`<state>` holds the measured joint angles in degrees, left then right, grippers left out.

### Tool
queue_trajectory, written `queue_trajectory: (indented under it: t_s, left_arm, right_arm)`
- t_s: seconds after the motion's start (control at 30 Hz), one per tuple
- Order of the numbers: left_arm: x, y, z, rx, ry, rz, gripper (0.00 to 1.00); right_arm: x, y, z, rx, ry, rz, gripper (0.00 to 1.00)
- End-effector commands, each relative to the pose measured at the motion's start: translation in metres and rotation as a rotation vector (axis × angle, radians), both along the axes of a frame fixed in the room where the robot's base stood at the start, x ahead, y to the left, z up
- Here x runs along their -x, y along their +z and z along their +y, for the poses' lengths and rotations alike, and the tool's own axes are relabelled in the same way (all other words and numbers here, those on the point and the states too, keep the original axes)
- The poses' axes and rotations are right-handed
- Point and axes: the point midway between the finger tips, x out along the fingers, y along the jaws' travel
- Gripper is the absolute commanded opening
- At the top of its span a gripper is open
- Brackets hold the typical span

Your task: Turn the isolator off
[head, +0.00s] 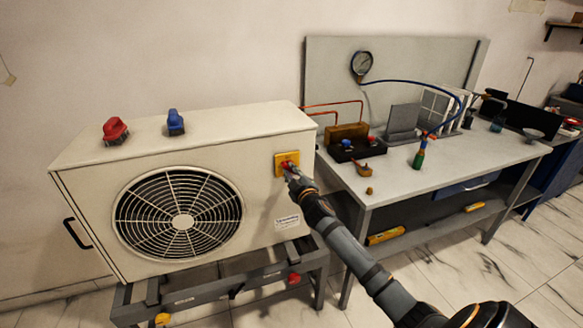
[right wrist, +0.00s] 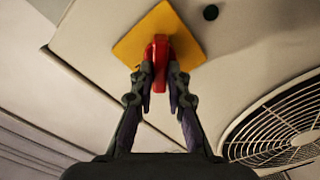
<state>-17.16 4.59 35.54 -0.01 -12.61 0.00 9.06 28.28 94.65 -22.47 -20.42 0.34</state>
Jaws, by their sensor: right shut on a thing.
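The isolator is a red knob on a yellow square plate (head: 280,159) on the right part of the front of a cream outdoor unit (head: 262,200). In the right wrist view, the red knob (right wrist: 159,52) stands out from the yellow plate (right wrist: 186,35). My right gripper (head: 291,174) reaches the knob from the lower right. Its two fingers (right wrist: 160,82) are closed on either side of the knob in the right wrist view. The knob's marks cannot be read. My left gripper does not show.
A red cap (head: 115,130) and a blue cap (head: 175,122) stand on the unit's top. The fan grille (head: 150,215) is left of the isolator. A workbench (head: 440,165) to the right holds a gauge (head: 361,64), a blue hose (head: 420,85) and a black tray (head: 372,151).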

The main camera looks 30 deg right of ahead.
Motion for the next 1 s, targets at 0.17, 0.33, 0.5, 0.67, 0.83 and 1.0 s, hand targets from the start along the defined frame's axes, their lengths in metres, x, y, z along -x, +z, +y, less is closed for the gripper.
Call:
queue_trajectory:
  t_s: [0.17, 0.33, 0.5, 0.67, 0.83, 1.0]
  left_arm:
    - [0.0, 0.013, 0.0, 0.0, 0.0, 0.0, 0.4]
    - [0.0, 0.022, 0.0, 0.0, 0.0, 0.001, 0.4]
    - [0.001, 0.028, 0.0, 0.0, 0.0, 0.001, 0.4]
    - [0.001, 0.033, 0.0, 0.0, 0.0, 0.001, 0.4]
    - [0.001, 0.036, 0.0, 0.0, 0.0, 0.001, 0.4]
    - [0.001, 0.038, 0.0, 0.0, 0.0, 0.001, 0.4]
  right_arm:
    - [0.0, 0.001, 0.001, 0.161, 0.001, 0.04, 0.0]
    - [0.0, -0.001, 0.002, 0.315, 0.001, 0.078, 0.0]
    - [0.0, -0.003, 0.002, 0.451, 0.001, 0.111, 0.0]
    - [0.0, -0.004, 0.002, 0.557, 0.001, 0.135, 0.0]
    - [0.0, -0.005, 0.002, 0.637, 0.001, 0.155, 0.0]
    - [0.0, -0.007, 0.002, 0.685, 0.001, 0.167, 0.0]
